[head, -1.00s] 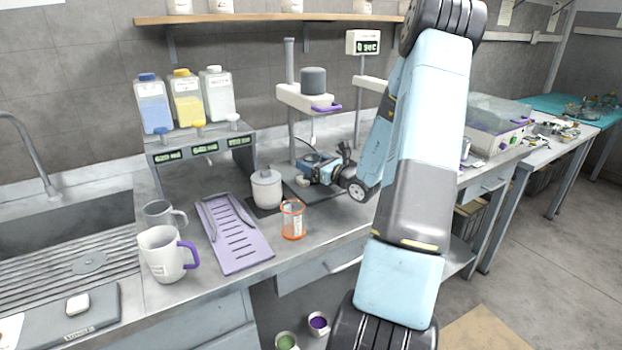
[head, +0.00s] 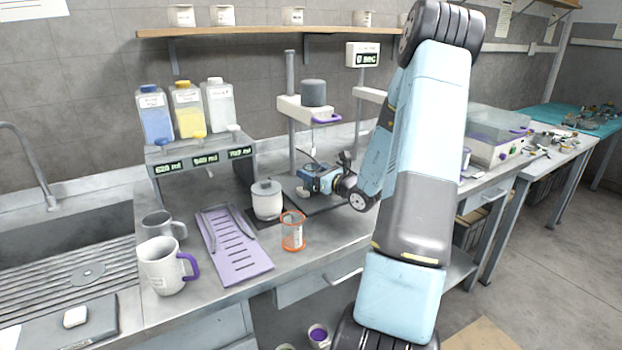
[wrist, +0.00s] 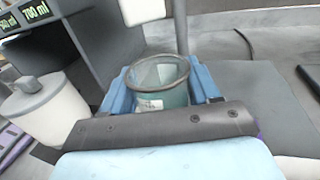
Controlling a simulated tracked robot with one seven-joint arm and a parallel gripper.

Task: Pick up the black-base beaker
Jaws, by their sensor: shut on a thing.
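A clear beaker with a dark rim (wrist: 160,82) is between the blue fingers of my gripper (wrist: 158,88) in the wrist view. My gripper is shut on it. The beaker stands upright as far as I can see, and its base is hidden behind the gripper body. In the head view my gripper (head: 318,180) is low over the dark plate under the stand, and the beaker is mostly hidden there. I cannot tell whether it touches the plate. An orange-rimmed beaker (head: 293,232) stands apart on the counter, nearer the front edge.
A white lidded pot (head: 267,201) stands just left of my gripper; it also shows in the wrist view (wrist: 45,112). The stand's arm (head: 308,110) is above.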

